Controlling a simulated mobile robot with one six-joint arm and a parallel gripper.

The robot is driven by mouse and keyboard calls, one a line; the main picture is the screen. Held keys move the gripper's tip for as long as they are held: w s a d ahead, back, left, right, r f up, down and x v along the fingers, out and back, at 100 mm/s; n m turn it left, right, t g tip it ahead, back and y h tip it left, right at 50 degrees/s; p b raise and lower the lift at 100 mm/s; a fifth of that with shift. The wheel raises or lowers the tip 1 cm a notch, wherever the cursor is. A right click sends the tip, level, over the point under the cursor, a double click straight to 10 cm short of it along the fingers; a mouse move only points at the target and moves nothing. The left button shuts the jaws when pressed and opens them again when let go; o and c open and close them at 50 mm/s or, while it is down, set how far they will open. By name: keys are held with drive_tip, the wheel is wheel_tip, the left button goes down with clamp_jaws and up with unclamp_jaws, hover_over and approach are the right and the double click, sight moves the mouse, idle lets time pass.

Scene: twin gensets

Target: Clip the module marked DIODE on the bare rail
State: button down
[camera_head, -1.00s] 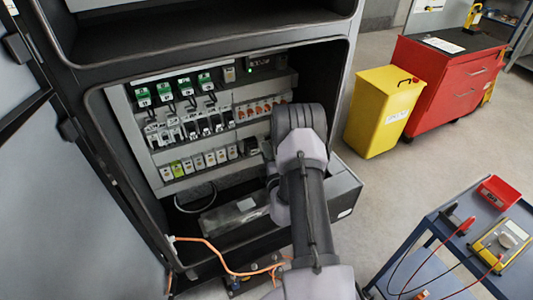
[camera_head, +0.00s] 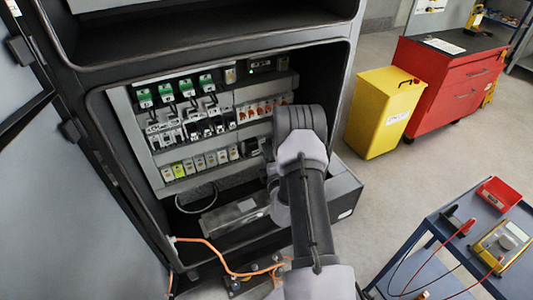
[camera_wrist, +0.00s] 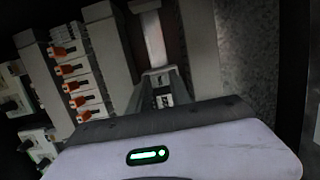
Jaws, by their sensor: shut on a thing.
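My gripper (camera_wrist: 160,88) shows in the wrist view and is shut on a small pale module (camera_wrist: 163,100). Only part of the module shows between the fingers, and its marking is too small to read. Beyond the fingertips, a pale bare strip that looks like the rail (camera_wrist: 152,38) runs between two grey ducts. I cannot tell whether the module touches it. In the head view my own arm reaches into the open cabinet and hides the gripper, the module and this part of the rail.
Orange-levered breakers (camera_wrist: 78,75) stand beside the left duct (camera_wrist: 110,45); another duct (camera_wrist: 203,50) is on the right. The cabinet (camera_head: 122,125) holds rows of modules, with green ones (camera_head: 175,90) on top. An orange cable (camera_head: 215,255) hangs at its lower edge.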

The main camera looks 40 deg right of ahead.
drive_tip(key=shift+w, duration=0.1)
idle(0.3)
drive_tip(key=c, duration=1.1)
unclamp_jaws()
